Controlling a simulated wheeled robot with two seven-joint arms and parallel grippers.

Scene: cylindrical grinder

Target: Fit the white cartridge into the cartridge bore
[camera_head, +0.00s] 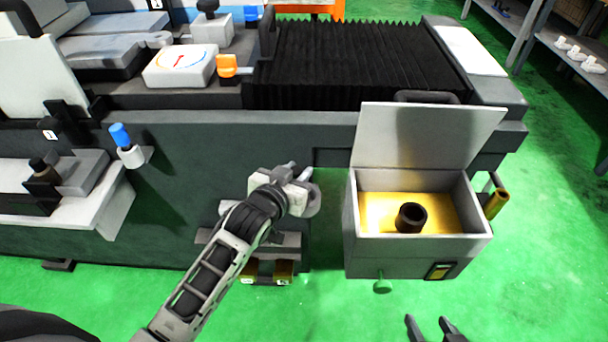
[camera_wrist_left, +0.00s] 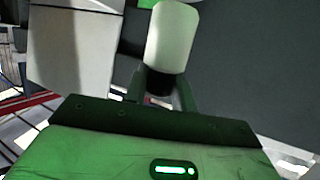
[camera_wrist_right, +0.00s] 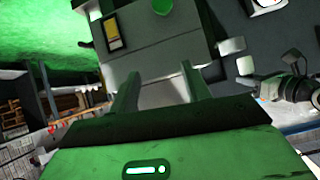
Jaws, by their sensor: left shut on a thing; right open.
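The white cartridge (camera_wrist_left: 172,38) has a dark lower end and stands out beyond my left fingers in the left wrist view. My left gripper (camera_wrist_left: 161,88) is shut on that dark end. In the head view my left gripper (camera_head: 293,173) is left of the open grey box, in front of the machine, and the cartridge is hard to tell from the gripper there. The cartridge bore appears to be the black ring (camera_head: 411,217) on the box's gold floor. My right gripper (camera_head: 429,325) is open and empty in front of the box; its fingers (camera_wrist_right: 163,92) frame the box's front in the right wrist view.
The grey box (camera_head: 400,255) has its lid (camera_head: 428,135) raised at the back. A green knob (camera_head: 382,287) and a gold latch (camera_head: 439,271) are on its front, and a gold cylinder (camera_head: 497,203) at its right. The dark machine body (camera_head: 190,180) stands behind my left arm.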

